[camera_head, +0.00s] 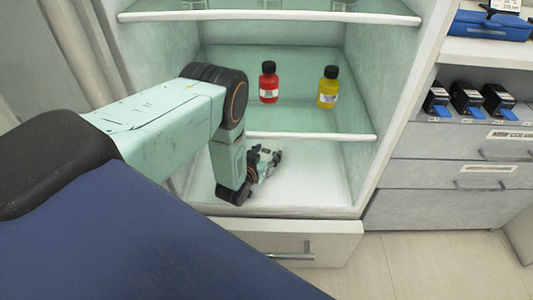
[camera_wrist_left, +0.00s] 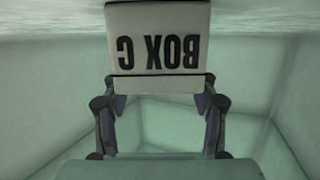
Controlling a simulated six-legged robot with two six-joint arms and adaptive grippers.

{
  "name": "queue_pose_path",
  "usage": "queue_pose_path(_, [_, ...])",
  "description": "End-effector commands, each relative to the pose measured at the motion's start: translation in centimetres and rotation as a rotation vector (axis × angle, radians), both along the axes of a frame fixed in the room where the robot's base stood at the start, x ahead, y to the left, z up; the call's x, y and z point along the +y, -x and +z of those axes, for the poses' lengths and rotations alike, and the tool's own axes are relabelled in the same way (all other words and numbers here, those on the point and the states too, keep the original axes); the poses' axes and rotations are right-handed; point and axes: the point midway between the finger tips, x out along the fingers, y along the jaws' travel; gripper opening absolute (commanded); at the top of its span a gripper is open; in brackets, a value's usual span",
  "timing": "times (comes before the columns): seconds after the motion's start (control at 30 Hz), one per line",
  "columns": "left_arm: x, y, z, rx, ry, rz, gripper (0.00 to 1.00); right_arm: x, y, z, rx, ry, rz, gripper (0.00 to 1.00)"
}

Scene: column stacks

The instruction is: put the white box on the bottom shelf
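The white box (camera_wrist_left: 158,40), lettered "BOX C", appears upside down at the top middle of the left wrist view, close to a pale surface along the upper edge. In the head view my left gripper (camera_head: 268,160) is low inside the open cabinet, over the bottom shelf (camera_head: 315,185). I cannot make out the box there, nor tell whether it touches the shelf. My right gripper is not in view.
Above the gripper is a glass shelf (camera_head: 310,136) with a red bottle (camera_head: 268,83) and a yellow bottle (camera_head: 328,88). Cabinet walls close in on both sides. The right part of the bottom shelf is bare. Drawers (camera_head: 455,175) and several dark containers stand at the right.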

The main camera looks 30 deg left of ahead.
Motion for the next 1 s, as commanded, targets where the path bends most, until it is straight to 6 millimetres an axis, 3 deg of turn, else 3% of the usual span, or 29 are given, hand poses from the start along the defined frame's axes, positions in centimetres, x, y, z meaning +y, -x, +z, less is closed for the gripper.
queue_pose_path(0.2, [-0.1,0.1,-0.1,0.003,0.001,-0.001,0.79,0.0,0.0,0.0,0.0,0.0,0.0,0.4])
queue_pose_path(0.53, [-0.1,0.1,0.0,0.003,0.001,-0.002,0.79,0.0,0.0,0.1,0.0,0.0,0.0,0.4])
queue_pose_path(0.73, [-0.1,0.1,1.6,0.002,0.001,-0.001,0.79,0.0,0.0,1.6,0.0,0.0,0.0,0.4])
queue_pose_path(1.0, [-0.9,5.8,3.2,0.007,0.002,0.0,0.79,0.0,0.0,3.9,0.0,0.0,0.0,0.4])
